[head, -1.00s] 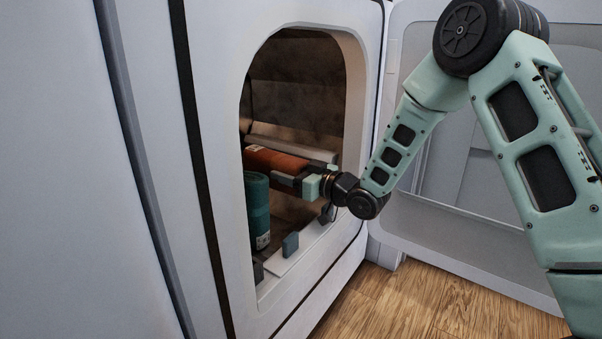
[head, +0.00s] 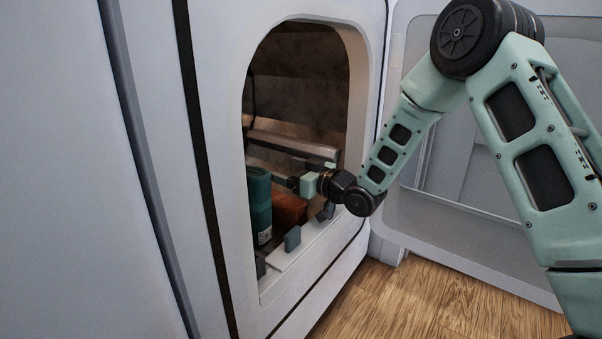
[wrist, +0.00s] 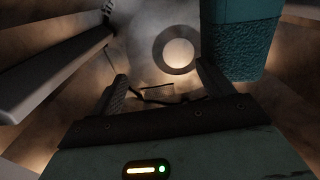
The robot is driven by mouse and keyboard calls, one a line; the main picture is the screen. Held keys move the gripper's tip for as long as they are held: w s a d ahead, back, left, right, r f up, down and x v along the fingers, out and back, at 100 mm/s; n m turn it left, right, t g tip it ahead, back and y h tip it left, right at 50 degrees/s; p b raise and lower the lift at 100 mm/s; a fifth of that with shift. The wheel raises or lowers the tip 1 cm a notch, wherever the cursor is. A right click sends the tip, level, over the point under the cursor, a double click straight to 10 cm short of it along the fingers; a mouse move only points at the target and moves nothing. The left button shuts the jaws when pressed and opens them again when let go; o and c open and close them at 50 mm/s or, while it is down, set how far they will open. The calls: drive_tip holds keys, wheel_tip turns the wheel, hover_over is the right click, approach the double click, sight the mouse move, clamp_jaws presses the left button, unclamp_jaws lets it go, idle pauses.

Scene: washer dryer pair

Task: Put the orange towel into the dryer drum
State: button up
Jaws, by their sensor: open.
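The orange towel (head: 290,208) is a rolled bundle lying low inside the dryer drum (head: 305,75), just behind the front lip and right of a teal rolled towel. My gripper (head: 288,181) is inside the drum opening, above the orange towel and apart from it. In the wrist view my gripper (wrist: 165,84) shows two spread fingers with nothing between them. The orange towel is not visible in the wrist view, and its left part is hidden by the teal towel in the head view.
The teal towel (head: 258,205) stands upright at the left of the opening; it also fills the upper right of the wrist view (wrist: 240,45). A grey drum lifter (head: 300,145) runs across behind. Small grey blocks (head: 292,238) sit on the lip. The open door (head: 460,235) is at right.

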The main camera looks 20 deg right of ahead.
drive_tip(key=p+v, duration=0.7)
drive_tip(key=v, duration=1)
drive_tip(key=shift+s+r, duration=0.1)
drive_tip(key=shift+r, duration=0.05)
drive_tip(key=s+a+r+n+g+h+p, duration=0.1)
drive_tip(key=s+a+r+g+h+p, duration=0.15)
drive_tip(key=a, duration=0.35)
drive_tip(key=s+a+r+g+h+p, duration=0.1)
drive_tip(key=a+r+g+h+p, duration=0.2)
drive_tip(key=a+r+g+p, duration=0.15)
drive_tip(key=s+a+r+g+h+p, duration=0.2)
drive_tip(key=s+r+g+p, duration=0.3)
drive_tip(key=s, duration=0.8)
drive_tip(key=s+a+r+g+h+p, duration=0.1)
drive_tip(key=s+a+r+g+h, duration=0.15)
drive_tip(key=s+r, duration=0.7)
drive_tip(key=s+r+p, duration=0.3)
drive_tip(key=r+p, duration=3.1)
drive_tip(key=p, duration=0.3)
drive_tip(key=shift+p, duration=0.35)
